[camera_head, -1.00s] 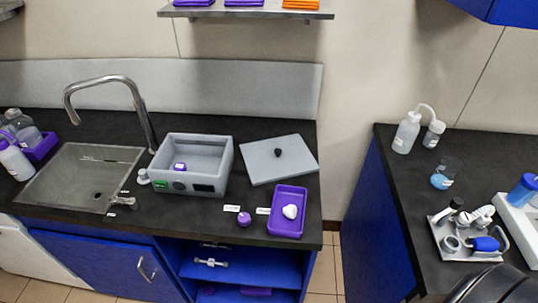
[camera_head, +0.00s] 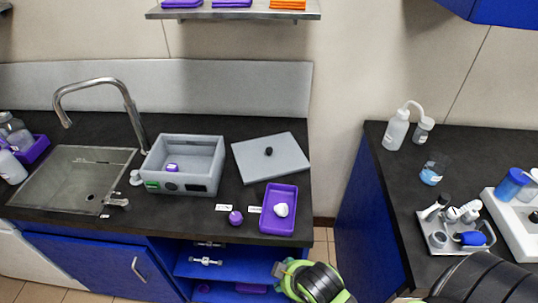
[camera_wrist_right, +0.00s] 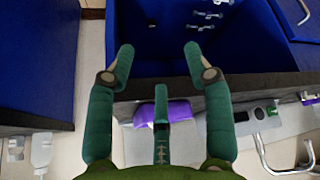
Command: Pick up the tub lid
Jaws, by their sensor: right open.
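My right arm comes in at the bottom of the head view, in front of the counter and well short of the lid. I cannot make out the lid in that view. My left gripper is not in view.
A purple tray (camera_head: 265,220) with a white item stands in front of the lid, near the counter's front edge. A small purple object (camera_head: 236,217) sits left of the tray. The blue cabinet (camera_head: 190,262) below has open shelves. A sink (camera_head: 65,180) lies left.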

